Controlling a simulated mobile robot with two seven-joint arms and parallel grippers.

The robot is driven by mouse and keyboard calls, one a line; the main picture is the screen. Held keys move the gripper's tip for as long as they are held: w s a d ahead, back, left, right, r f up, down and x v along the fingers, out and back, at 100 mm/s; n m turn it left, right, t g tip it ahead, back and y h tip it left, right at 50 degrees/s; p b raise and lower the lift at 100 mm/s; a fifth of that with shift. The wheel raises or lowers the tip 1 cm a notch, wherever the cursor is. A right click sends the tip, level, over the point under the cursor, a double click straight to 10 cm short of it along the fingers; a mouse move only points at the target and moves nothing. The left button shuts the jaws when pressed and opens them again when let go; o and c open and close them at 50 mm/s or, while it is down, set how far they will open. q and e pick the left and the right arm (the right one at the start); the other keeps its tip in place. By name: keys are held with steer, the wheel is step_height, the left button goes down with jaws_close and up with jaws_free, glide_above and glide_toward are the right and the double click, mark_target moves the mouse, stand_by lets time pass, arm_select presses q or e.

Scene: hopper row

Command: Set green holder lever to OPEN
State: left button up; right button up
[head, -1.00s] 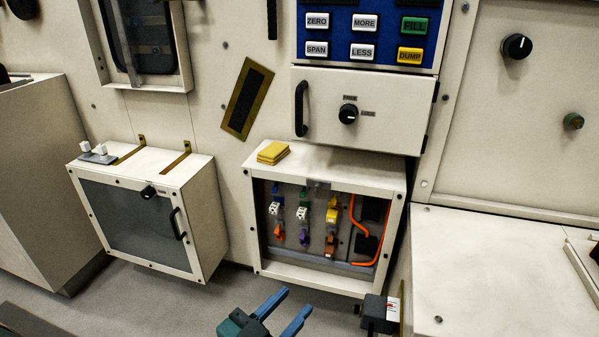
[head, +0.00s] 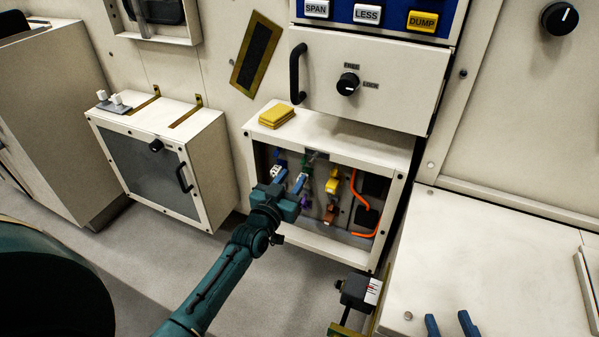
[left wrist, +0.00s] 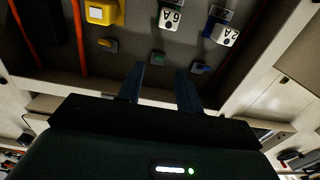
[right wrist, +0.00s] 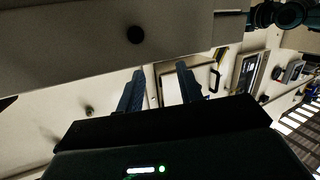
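The green holder lever (head: 305,163) is a small green tab high in the middle column of the open-fronted cabinet (head: 260,232). In the left wrist view the green lever (left wrist: 157,58) lies ahead of the gap between my left fingertips, with the blue lever (left wrist: 200,68) to its right and a yellowish lever (left wrist: 108,45) to its left. A white fuse marked 6A (left wrist: 171,18) is in the same column. My left gripper (head: 290,178) is open and empty at the cabinet opening, partly hiding the holders. My right gripper (head: 448,320) is open and empty over the right bench.
Yellow pads (head: 277,116) lie on the cabinet top. The cabinet frame surrounds the opening. An orange cable (head: 356,205) runs inside at right. A black box (head: 360,291) stands at the front right. A grey-fronted cabinet (head: 150,170) is to the left.

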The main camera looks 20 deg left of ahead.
mark_target(305, 159)
steer(key=shift+w+a+r+n+t+y+b, duration=0.1)
steer(key=shift+a+n+t+y+b, duration=0.25)
steer(key=shift+t+b, duration=0.3)
arm_select(q)
steer(key=w, duration=0.5)
steer(key=shift+d, duration=0.1)
arm_select(e)
steer(key=shift+d, duration=0.1)
arm_select(q)
jaws_close()
